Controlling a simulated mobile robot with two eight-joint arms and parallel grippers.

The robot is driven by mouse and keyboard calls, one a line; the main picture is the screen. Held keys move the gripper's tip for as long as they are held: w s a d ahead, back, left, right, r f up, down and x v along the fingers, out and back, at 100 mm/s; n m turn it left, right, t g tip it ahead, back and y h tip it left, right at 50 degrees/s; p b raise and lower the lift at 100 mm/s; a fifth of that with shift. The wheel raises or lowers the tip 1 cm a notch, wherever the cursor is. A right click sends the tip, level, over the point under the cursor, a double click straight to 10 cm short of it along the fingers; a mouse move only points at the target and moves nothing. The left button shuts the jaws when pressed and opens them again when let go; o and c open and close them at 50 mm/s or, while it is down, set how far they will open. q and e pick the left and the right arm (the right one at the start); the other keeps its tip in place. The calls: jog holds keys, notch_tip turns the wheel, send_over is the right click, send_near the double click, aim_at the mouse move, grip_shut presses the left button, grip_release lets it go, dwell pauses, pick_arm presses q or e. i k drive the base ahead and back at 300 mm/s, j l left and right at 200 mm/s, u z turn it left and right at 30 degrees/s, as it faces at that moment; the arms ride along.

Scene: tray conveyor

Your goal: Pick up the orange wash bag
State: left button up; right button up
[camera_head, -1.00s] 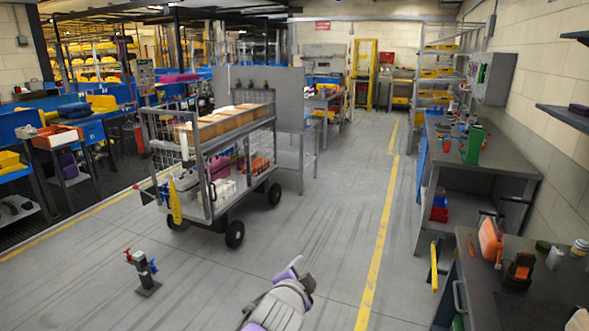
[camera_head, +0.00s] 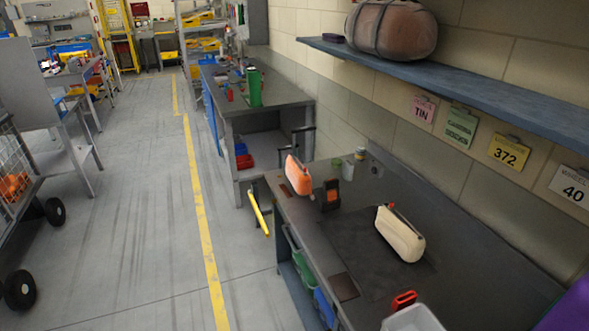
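An orange bag (camera_head: 298,175), which looks like the wash bag, stands upright at the far left part of the near dark workbench (camera_head: 340,223). A similar cream bag (camera_head: 399,234) stands nearer on a dark mat in the middle of that bench. A larger brownish-orange strapped bag (camera_head: 392,29) lies on the wall shelf above. Neither gripper shows. A purple shape at the bottom right corner is cut off, and I cannot tell what it is.
Close to the orange bag are a black and orange item (camera_head: 331,194) and a small jar (camera_head: 360,153). A red item (camera_head: 404,299) and a white bin (camera_head: 413,319) are at the bench's near end. Open floor (camera_head: 150,215) lies left of the bench.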

aim_at(293, 168)
jog(key=i+j+z, duration=0.1)
jog(key=i+j, duration=0.55)
jog(key=i+j+z, duration=0.15)
jog(key=i+j, duration=0.15)
jog(key=j, duration=0.15)
jog(key=i+j, duration=0.3)
jog(key=j, duration=0.15)
jog(key=i+j+z, duration=0.15)
jog(key=i+j, duration=0.45)
jog(key=j, duration=0.25)
jog(key=i+j+z, duration=0.15)
jog(key=j, duration=0.3)
jog(key=i, duration=0.4)
jog(key=i+j+z, duration=0.1)
jog(key=i, duration=0.3)
